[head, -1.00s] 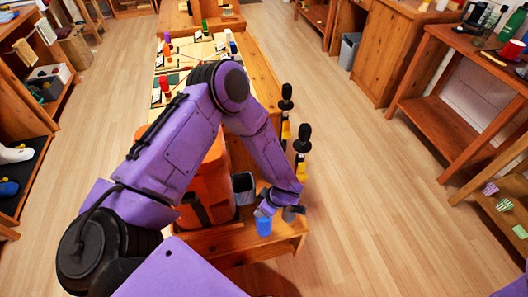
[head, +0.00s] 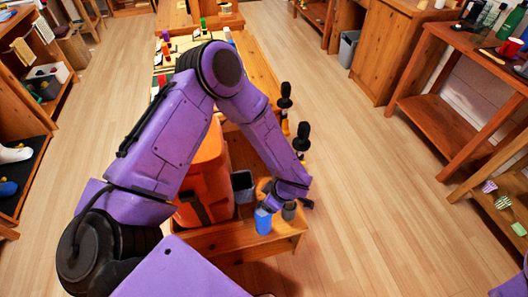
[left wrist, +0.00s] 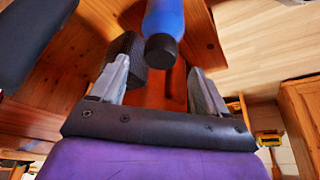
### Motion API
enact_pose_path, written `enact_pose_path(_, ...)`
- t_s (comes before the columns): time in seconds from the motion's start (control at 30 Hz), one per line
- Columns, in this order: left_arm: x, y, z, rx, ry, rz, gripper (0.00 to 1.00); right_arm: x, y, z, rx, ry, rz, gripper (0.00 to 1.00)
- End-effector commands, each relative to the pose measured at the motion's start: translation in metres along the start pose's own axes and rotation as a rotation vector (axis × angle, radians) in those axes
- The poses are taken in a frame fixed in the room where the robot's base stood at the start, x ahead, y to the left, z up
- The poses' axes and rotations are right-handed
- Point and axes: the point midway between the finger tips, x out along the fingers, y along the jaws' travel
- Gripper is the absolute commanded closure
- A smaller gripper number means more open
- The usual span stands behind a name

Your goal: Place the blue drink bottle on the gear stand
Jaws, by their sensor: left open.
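The blue drink bottle (head: 263,221) stands at the front of a low wooden stand (head: 238,242) in the head view. In the left wrist view the bottle (left wrist: 166,18) shows its blue body and dark cap, in front of and between the finger directions. My left gripper (left wrist: 158,70) is open and empty, its two fingers spread below the cap in that picture. In the head view my left gripper (head: 287,204) is beside the bottle, partly hidden by its wrist. I cannot tell which furniture is the gear stand. My right gripper is out of view.
An orange backpack-like object (head: 205,180) and a dark bin (head: 243,186) are close to my left forearm. Two black-topped poles (head: 302,135) stand at the right edge. A long table with small items lies behind. Floor to the right is clear.

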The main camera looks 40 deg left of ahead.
Motion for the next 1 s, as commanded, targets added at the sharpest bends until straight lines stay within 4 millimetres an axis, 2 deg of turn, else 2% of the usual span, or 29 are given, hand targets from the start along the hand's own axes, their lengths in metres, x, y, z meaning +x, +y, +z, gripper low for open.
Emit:
enact_pose_path(0.03, -0.015, 0.001, 0.000, -0.001, -0.002, 0.004, 0.25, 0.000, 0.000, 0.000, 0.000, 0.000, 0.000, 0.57)
enact_pose_path(0.1, -0.032, 0.001, 0.000, -0.001, -0.002, 0.003, 0.25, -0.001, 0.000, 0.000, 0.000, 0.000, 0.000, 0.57)
enact_pose_path(0.23, -0.056, 0.000, 0.000, -0.002, -0.001, 0.002, 0.25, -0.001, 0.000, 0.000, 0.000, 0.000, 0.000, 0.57)
enact_pose_path(0.4, -0.069, 0.000, 0.000, 0.000, 0.001, 0.000, 0.25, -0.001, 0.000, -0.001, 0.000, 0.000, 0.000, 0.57)
enact_pose_path(0.57, -0.069, -0.001, 0.000, 0.002, 0.002, 0.000, 0.25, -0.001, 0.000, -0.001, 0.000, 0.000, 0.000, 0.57)
enact_pose_path(0.67, -0.054, -0.008, -0.007, 0.040, 0.041, 0.017, 0.25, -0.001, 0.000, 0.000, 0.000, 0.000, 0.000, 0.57)
enact_pose_path(0.77, -0.014, -0.030, -0.027, 0.185, 0.146, 0.087, 0.25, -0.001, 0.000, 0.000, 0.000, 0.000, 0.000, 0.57)
enact_pose_path(0.8, 0.005, -0.043, -0.038, 0.277, 0.190, 0.127, 0.25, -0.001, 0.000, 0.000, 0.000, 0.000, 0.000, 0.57)
enact_pose_path(0.9, 0.041, -0.078, -0.055, 0.512, 0.233, 0.220, 0.25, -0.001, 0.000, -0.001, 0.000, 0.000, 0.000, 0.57)
enact_pose_path(1.0, 0.063, -0.119, -0.063, 0.737, 0.194, 0.282, 0.25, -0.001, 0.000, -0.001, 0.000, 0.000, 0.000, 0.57)
